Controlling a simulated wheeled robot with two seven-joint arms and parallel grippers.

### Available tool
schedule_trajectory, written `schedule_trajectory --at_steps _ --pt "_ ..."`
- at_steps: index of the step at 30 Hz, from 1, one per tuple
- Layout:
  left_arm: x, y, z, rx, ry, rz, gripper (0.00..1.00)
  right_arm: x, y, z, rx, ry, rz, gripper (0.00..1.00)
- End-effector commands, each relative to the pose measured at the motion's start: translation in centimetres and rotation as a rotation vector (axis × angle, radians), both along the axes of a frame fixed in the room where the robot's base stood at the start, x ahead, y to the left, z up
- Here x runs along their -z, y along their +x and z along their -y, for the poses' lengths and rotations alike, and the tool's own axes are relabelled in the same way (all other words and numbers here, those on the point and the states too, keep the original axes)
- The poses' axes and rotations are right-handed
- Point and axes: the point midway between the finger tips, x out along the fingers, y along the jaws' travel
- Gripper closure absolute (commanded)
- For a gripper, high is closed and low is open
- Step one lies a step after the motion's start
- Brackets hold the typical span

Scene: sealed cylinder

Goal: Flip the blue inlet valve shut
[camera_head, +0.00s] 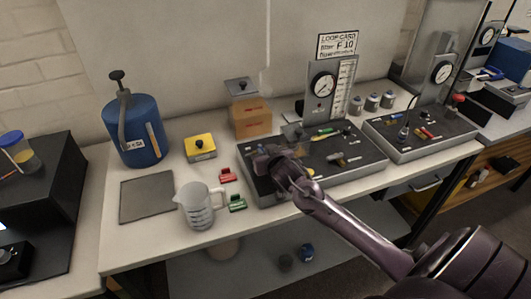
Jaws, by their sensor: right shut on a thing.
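The near dark panel (352,171) lies on the white bench with a round gauge (323,85) and a scaled column (343,86) standing at its back. My right gripper (268,160) is over the left part of this panel, with its arm coming in from the lower right. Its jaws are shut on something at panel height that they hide. No blue valve handle shows on the uncovered part of the panel, so the blue inlet valve appears to be under the gripper. A green handle (325,133) shows farther back. My left gripper is not in view.
A blue cylinder (137,130), yellow box (200,147), orange-filled container (251,118) and clear jug (197,206) stand left of the panel. Red (228,175) and green (237,203) tags lie near its left edge. A second panel (421,134) is at the right.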

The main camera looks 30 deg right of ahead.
Motion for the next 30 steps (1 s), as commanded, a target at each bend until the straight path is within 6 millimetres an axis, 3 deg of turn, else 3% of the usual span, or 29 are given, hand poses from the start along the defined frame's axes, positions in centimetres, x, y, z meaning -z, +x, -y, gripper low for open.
schedule_trajectory --at_steps 2,3,8,19,30 --pt "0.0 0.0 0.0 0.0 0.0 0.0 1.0 0.0 0.0 0.0 0.002 0.001 0.001 1.0" --pt "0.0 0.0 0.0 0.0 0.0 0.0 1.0 0.0 0.0 0.0 0.0 0.001 0.001 0.84" --pt "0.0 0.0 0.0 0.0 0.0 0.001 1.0 0.0 0.0 0.0 0.0 0.001 0.001 0.65" --pt "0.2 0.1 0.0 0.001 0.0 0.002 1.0 -0.2 -0.6 -0.2 -0.002 0.0 0.001 0.65" --pt "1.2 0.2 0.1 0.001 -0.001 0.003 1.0 -2.1 -5.6 -1.4 -0.002 0.0 -0.001 0.65"
